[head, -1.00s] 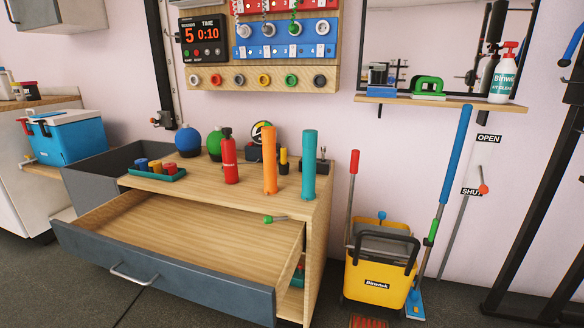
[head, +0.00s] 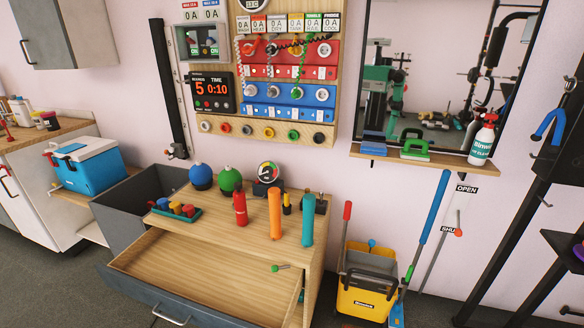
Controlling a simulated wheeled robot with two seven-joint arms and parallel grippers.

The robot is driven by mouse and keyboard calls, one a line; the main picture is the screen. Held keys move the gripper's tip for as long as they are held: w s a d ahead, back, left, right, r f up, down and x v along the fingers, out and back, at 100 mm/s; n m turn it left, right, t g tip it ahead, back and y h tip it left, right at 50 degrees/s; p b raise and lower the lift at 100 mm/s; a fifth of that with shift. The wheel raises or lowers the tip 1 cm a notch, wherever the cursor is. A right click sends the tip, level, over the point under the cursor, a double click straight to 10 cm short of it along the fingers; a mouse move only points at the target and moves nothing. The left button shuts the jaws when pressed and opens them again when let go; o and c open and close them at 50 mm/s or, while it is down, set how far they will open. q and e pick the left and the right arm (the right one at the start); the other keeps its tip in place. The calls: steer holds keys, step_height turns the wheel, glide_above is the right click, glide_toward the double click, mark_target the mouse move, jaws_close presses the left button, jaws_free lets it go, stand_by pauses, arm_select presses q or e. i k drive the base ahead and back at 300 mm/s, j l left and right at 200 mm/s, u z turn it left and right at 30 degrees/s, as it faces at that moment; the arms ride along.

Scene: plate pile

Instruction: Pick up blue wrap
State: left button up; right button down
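A small blue roll (head: 163,203), which looks like the blue wrap, stands in a green tray (head: 180,218) on the wooden cabinet top. An orange roll (head: 176,208) and a red roll (head: 188,210) stand beside it in the same tray. A taller teal-blue cylinder (head: 307,220) stands upright farther right, next to an orange cylinder (head: 275,213). Neither of my grippers shows in the head view.
The cabinet drawer (head: 190,275) is pulled open below the top. A red bottle (head: 240,208), a blue ball (head: 201,177) and a green ball (head: 229,181) stand near the tray. A yellow bucket (head: 366,296) stands on the floor at right.

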mark_target(163, 203)
steer(key=u, duration=1.2)
